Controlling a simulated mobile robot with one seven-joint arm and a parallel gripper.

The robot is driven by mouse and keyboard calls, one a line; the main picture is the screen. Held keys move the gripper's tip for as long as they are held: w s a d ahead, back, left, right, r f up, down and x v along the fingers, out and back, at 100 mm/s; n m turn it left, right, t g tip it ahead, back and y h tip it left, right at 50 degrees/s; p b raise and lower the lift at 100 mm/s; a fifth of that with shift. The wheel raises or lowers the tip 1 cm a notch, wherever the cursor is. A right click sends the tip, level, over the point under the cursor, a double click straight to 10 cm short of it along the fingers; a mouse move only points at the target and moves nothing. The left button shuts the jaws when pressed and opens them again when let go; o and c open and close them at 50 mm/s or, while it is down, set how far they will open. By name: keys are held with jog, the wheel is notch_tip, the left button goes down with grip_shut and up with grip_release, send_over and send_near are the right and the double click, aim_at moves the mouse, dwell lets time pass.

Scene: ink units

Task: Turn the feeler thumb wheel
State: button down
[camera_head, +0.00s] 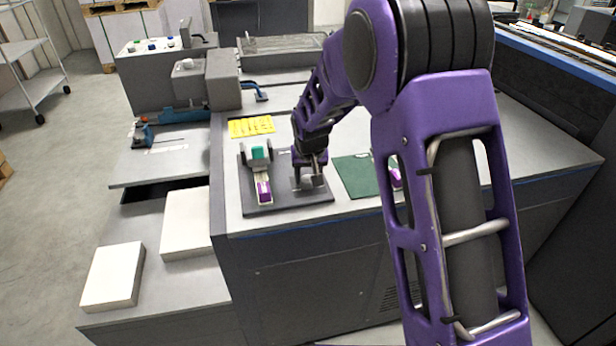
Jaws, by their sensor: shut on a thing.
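My purple arm reaches down to a dark grey plate (240,207) on the worktop. My gripper (310,180) is at the right part of this plate, shut on a small grey part (308,184). This part looks like the feeler thumb wheel, but the fingers hide most of it and I cannot make out its shape. On the left of the same plate stands a fixture (262,178) with a teal block on top and a purple and white piece below. It is apart from my gripper.
A yellow sheet (251,127) lies behind the plate. A green mat (356,176) lies to the right, with a purple item (394,176) partly behind my arm. Grey machine units (205,80) stand at the back left. White paper stacks (113,275) lie lower left.

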jog(key=shift+c, duration=1.8)
grip_release()
jog(key=a+p+v, duration=0.1)
jog(key=p+v, duration=0.1)
jog(key=v, duration=1.5)
jog(key=shift+d+r, duration=0.2)
jog(key=shift+d, duration=0.3)
